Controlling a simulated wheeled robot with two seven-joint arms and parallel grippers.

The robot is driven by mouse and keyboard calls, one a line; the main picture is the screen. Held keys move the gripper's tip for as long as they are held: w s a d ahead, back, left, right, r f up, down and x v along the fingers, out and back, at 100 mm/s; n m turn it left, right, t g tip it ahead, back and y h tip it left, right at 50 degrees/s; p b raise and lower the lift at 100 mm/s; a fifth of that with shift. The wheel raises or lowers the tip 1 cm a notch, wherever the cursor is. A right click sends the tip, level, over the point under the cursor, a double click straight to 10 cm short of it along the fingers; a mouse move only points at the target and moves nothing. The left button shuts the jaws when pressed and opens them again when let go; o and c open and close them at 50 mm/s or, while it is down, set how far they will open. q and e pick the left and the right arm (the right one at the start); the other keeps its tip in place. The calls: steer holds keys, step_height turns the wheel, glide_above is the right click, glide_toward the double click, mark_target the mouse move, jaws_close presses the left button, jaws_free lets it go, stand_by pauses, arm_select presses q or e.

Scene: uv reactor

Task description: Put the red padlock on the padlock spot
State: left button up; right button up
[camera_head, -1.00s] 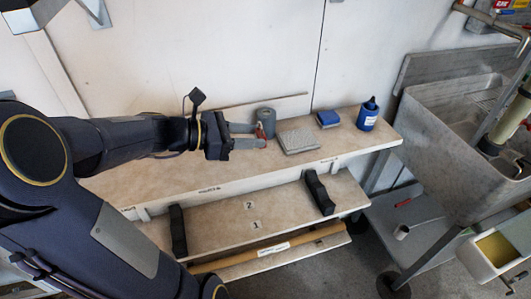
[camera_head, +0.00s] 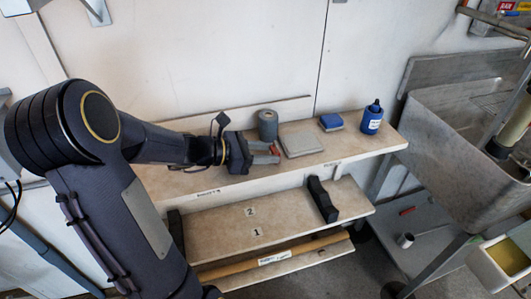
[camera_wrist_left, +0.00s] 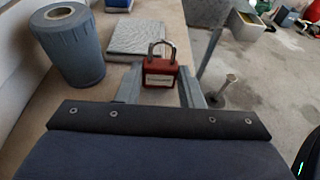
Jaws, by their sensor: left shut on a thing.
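The red padlock (camera_wrist_left: 160,73) sits between the fingers of my left gripper in the left wrist view, shackle up, with a pale label on its front. My left gripper (camera_head: 272,153) is shut on it, over the upper shelf near its front edge; the padlock shows in the head view as a small red patch (camera_head: 275,149). I cannot tell which marked place is the padlock spot; small labels on the shelf's front edge (camera_head: 207,193) are too small to read. My right gripper is not in view.
A metal sink (camera_head: 440,130) is at right.

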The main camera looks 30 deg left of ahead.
arm_select(q)
steer(key=shift+f, duration=0.1)
steer(key=shift+f, duration=0.15)
steer(key=o, duration=1)
steer(key=shift+o, duration=0.2)
